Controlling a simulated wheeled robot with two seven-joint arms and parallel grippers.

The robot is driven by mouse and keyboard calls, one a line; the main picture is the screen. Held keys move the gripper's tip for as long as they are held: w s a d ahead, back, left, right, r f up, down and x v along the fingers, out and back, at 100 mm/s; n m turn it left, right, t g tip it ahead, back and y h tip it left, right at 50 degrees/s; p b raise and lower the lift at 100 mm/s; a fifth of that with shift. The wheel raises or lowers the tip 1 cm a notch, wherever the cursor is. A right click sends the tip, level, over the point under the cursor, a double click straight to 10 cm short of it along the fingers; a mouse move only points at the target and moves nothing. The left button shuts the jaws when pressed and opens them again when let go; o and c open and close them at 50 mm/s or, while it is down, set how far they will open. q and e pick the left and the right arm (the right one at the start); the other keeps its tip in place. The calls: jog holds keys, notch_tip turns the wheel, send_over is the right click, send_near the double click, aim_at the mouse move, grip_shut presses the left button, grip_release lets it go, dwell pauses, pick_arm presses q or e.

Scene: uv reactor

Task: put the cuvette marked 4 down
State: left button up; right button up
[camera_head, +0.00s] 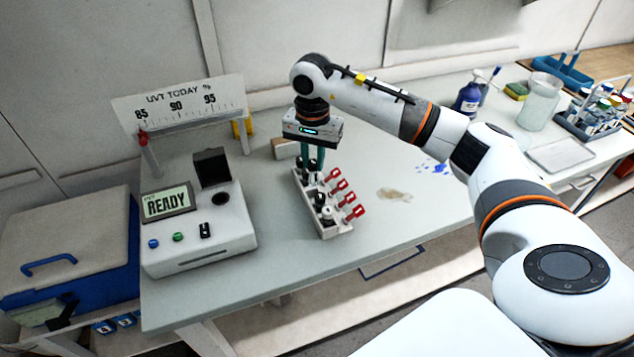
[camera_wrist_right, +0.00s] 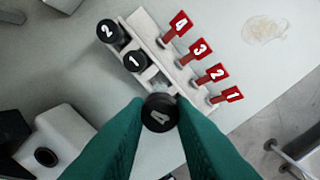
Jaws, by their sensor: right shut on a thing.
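My right gripper (camera_head: 313,160) points down over the white rack (camera_head: 338,230). In the right wrist view its green fingers are shut on the cuvette marked 4 (camera_wrist_right: 160,113), seen from above by its black cap. The rack shows beneath it in that view (camera_wrist_right: 143,22). The cap marked 2 (camera_wrist_right: 108,31) and the cap marked 1 (camera_wrist_right: 135,62) stand in the rack. Red flags numbered 4 (camera_wrist_right: 180,23), 3 (camera_wrist_right: 199,48), 2 (camera_wrist_right: 217,73) and 1 (camera_wrist_right: 233,95) line its right side. The held cuvette's lower end is hidden. My left gripper is out of view.
A reader (camera_head: 200,235) showing READY stands left of the rack, its dark lid (camera_head: 212,168) raised. A scale board (camera_head: 180,103) is behind it. A blue bottle (camera_head: 468,98), a glass jar (camera_head: 540,100) and a tube rack (camera_head: 590,120) stand at the right. The table right of the rack is mostly clear.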

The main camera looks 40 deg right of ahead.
aim_at(313, 179)
jog(key=shift+w+d+f, duration=0.1)
jog(key=shift+w+f, duration=0.1)
jog(key=shift+f, duration=0.45)
jog(key=shift+w+d+f, duration=0.1)
jog(key=shift+w+f, duration=0.1)
jog(key=shift+f, duration=0.4)
jog(key=shift+s+f+p, duration=0.1)
jog(key=shift+f+p, duration=0.15)
jog(key=shift+p, duration=0.05)
jog(key=shift+s+a+f, duration=0.15)
jog(key=shift+f, duration=0.15)
notch_tip(313, 179, down, 2)
jog(key=shift+s+f+p, duration=0.1)
jog(key=shift+f+p, duration=0.05)
jog(key=shift+p, duration=0.35)
jog(key=shift+f, duration=0.35)
jog(key=o, duration=0.5)
jog(key=shift+b, duration=0.3)
jog(key=o, duration=0.4)
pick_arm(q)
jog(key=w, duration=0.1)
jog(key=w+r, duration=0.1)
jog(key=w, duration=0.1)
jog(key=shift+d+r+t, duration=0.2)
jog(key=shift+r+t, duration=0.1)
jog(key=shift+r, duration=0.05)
pick_arm(e)
jog(key=shift+o, duration=0.2)
